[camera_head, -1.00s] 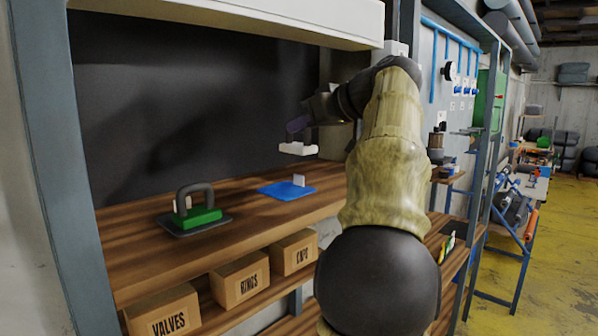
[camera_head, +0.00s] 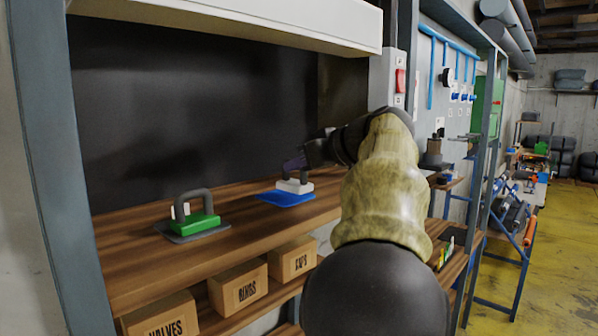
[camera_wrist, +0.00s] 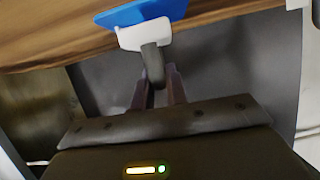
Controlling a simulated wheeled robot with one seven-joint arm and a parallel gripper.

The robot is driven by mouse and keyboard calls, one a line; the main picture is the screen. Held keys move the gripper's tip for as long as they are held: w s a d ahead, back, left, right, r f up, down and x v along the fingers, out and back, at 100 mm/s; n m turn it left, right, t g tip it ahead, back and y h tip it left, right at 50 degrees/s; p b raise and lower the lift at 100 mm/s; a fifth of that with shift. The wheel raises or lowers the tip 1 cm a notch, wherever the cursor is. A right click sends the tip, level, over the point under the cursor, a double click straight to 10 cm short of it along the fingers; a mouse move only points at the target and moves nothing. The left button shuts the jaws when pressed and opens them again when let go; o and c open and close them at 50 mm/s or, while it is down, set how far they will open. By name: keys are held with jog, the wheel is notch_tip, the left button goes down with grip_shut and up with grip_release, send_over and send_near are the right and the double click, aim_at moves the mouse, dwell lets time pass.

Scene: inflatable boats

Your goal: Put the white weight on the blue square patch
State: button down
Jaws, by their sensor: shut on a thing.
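The white weight (camera_head: 294,187) has a white base and a dark grey handle (camera_wrist: 153,62). My gripper (camera_head: 298,163) is shut on that handle, and its two fingers show in the wrist view (camera_wrist: 158,85). The blue square patch (camera_head: 284,199) lies on the wooden shelf. In the head view the white base appears over the back part of the patch. In the wrist view the base (camera_wrist: 143,36) overlaps one edge of the patch (camera_wrist: 135,12). I cannot tell whether the base touches it.
A green weight (camera_head: 195,226) with a grey handle stands on a dark grey patch (camera_head: 168,233) to the left on the wooden shelf (camera_head: 130,262). Cardboard boxes (camera_head: 238,286) sit on the shelf below. A white beam (camera_head: 230,20) runs overhead, and a dark panel (camera_head: 190,100) stands behind.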

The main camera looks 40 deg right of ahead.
jog(key=shift+s+f, duration=0.1)
jog(key=shift+f, duration=0.55)
jog(key=shift+s, duration=0.1)
jog(key=shift+f, duration=0.25)
jog(key=c, duration=1.4)
grip_release()
jog(key=shift+r, duration=0.15)
